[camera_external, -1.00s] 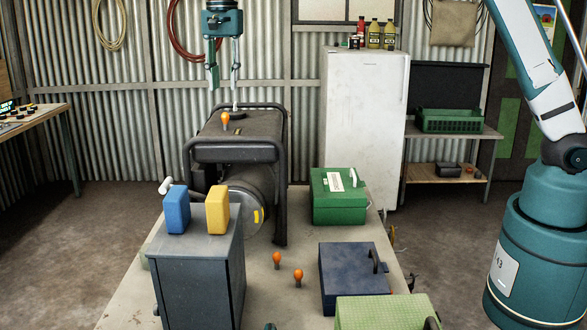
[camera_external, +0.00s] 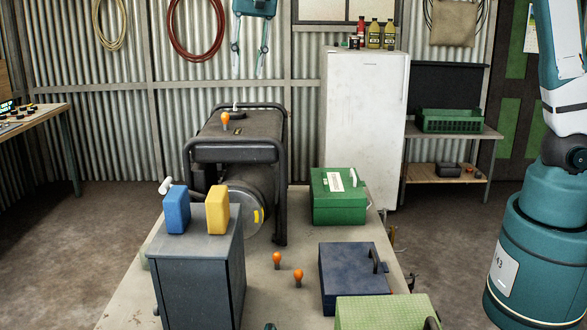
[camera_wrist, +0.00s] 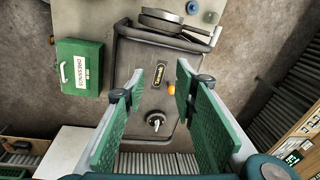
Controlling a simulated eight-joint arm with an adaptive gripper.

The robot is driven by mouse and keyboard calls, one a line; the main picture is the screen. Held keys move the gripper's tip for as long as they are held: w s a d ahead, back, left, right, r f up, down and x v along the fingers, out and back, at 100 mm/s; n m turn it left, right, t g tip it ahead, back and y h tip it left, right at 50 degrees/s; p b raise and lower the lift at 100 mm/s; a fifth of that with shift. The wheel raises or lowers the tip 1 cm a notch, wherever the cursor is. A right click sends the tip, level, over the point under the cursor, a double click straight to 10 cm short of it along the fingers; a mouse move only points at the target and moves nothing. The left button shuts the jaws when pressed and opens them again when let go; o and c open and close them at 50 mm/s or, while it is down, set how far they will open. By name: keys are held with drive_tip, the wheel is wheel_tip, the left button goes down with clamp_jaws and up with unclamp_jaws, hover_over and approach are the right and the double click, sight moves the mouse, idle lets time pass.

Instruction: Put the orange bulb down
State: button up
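An orange bulb (camera_external: 225,119) stands upright on top of the dark generator (camera_external: 255,126). It shows as a small orange dot in the wrist view (camera_wrist: 172,89), between my fingers in the picture. Two more orange bulbs stand on the table, one (camera_external: 277,258) beside the other (camera_external: 298,275). My gripper (camera_external: 249,74) hangs high above the generator, open and empty, clear of everything. In the wrist view its two green-padded fingers (camera_wrist: 160,92) are spread wide with nothing between them.
A grey cabinet (camera_external: 198,268) bears a blue block (camera_external: 176,210) and a yellow block (camera_external: 217,211). A green case (camera_external: 338,205) and a navy box (camera_external: 350,280) stand on the table's right side. A white fridge (camera_external: 362,125) stands behind.

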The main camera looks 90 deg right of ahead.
drive_tip(key=s+a+r+n+t, duration=0.1)
drive_tip(key=s+a+n, duration=0.3)
drive_tip(key=s+a, duration=0.45)
drive_tip(key=s+a+n+t, duration=0.2)
drive_tip(key=s+a+n, duration=0.3)
drive_tip(key=s, duration=0.7)
drive_tip(key=s+a+f+n+t, duration=0.1)
drive_tip(key=s+a+f+n, duration=0.2)
drive_tip(key=s, duration=0.6)
drive_tip(key=s+a+f+n+t, duration=0.1)
drive_tip(key=s+a+f+n, duration=0.2)
drive_tip(key=s+a+f, duration=0.4)
drive_tip(key=s+f, duration=0.1)
drive_tip(key=s, duration=0.2)
drive_tip(key=shift+f+n, duration=0.15)
drive_tip(key=shift+n, duration=0.15)
drive_tip(key=shift+o, duration=0.6)
drive_tip(key=w+f+n+g+b, duration=0.45)
drive_tip(key=w+f+n, duration=0.6)
drive_tip(key=w, duration=0.55)
drive_tip(key=w+f+n+g+b, duration=0.1)
drive_tip(key=w+f, duration=0.4)
drive_tip(key=f, duration=0.6)
drive_tip(key=w+d+f+n+g+h+b, duration=0.1)
drive_tip(key=w+f+n+b, duration=0.3)
drive_tip(key=f, duration=0.7)
drive_tip(key=shift+w+f+g, duration=0.35)
drive_tip(key=shift+w, duration=0.3)
